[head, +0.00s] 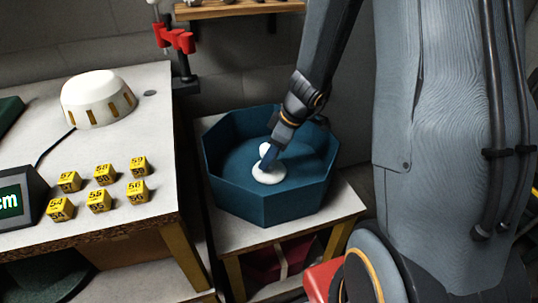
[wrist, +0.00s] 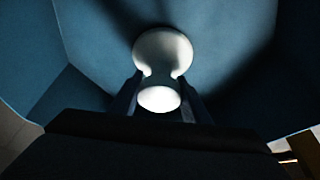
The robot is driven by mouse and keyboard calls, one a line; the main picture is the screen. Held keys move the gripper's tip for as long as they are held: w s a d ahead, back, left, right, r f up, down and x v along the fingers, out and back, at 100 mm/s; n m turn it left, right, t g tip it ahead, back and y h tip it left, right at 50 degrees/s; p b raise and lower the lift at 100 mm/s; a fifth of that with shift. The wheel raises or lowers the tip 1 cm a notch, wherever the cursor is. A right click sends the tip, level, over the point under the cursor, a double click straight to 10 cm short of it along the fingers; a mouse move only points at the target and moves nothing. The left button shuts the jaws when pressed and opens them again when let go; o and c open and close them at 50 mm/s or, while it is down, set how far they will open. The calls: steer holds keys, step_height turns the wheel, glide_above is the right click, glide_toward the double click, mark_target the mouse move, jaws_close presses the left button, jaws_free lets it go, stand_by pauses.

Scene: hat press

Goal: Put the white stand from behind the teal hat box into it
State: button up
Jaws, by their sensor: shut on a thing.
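The teal hat box (head: 262,205) is an open octagonal box on a small side table. The white stand (head: 270,175) has a round disc base and a rounded top, and it is inside the box, upright, at or just above the floor. Whether its base touches the floor I cannot tell. My gripper (head: 268,158) reaches down into the box and is shut on the stand's upper part. In the wrist view the stand (wrist: 162,50) sits between my two fingers (wrist: 160,100), with the box's teal walls (wrist: 85,30) around it.
A red clamp (head: 176,38) stands at the bench's back corner. The side table (head: 325,212) has little bare room around the box.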

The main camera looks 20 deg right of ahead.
steer(key=shift+f, duration=0.1)
stand_by(0.3)
steer(key=o, duration=1.1)
steer(key=v, duration=0.8)
steer(key=shift+s+a+r+m+g+h+p, duration=0.55)
steer(key=shift+s+r+m+p, duration=1.15)
steer(key=shift+s, duration=1.2)
steer(key=shift+s+a+r+m+g+h+p, duration=0.35)
steer(key=shift+s+r+m+h+p, duration=0.35)
steer(key=shift+s+r+m+p, duration=1.6)
steer(key=shift+s+a+r+m+g+h+p, duration=0.55)
steer(key=shift+s+r+m, duration=0.95)
steer(key=shift+s, duration=1.95)
steer(key=shift+d, duration=0.15)
